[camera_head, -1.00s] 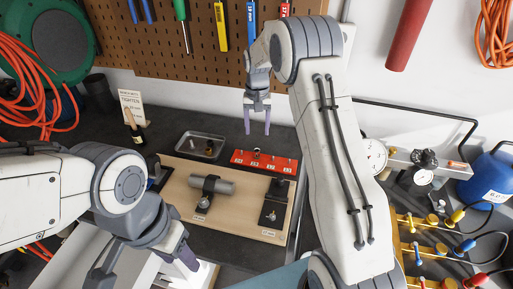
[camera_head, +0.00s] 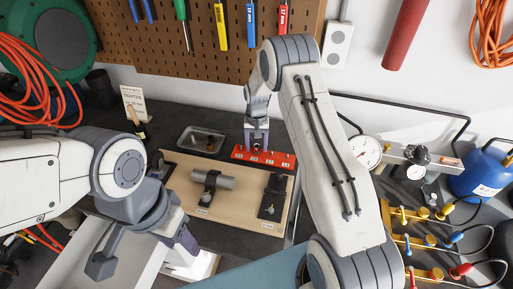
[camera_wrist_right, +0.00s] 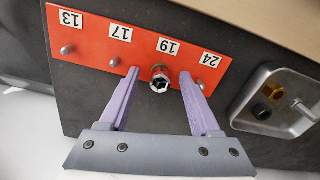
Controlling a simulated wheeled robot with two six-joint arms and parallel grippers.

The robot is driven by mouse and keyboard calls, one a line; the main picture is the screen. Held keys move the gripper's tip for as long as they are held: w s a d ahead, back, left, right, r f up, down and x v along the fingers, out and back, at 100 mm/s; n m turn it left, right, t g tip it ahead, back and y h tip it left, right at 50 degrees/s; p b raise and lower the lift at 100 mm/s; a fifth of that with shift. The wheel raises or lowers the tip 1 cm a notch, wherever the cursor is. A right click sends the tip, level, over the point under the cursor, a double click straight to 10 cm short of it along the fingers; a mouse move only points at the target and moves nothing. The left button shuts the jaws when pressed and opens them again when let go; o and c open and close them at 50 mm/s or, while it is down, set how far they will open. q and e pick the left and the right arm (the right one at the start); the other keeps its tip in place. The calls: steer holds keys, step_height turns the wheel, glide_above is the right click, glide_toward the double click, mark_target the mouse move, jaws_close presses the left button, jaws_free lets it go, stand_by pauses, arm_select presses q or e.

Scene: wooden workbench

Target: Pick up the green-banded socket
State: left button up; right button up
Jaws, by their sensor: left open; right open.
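The green-banded socket (camera_wrist_right: 160,80) stands on the red rail (camera_wrist_right: 85,40) by the label 19, in the right wrist view. In the head view the red rail (camera_head: 280,161) lies at the back of the bench, and my right gripper hides the socket there. My right gripper (camera_wrist_right: 160,82) is open, with one purple finger on each side of the socket and a gap to each. It also shows in the head view (camera_head: 257,148), over the rail. My left gripper (camera_head: 145,262) is open and empty at the lower left, away from the rail.
A metal tray (camera_head: 190,141) with small brass and dark parts stands beside the rail. A wooden board (camera_head: 235,208) with a clamped grey cylinder (camera_head: 225,182) lies in front. Bare pegs (camera_wrist_right: 67,50) stand at other rail positions. A sign (camera_head: 133,100) stands at the back left.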

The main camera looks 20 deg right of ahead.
jaws_close()
steer(key=shift+r, duration=0.15)
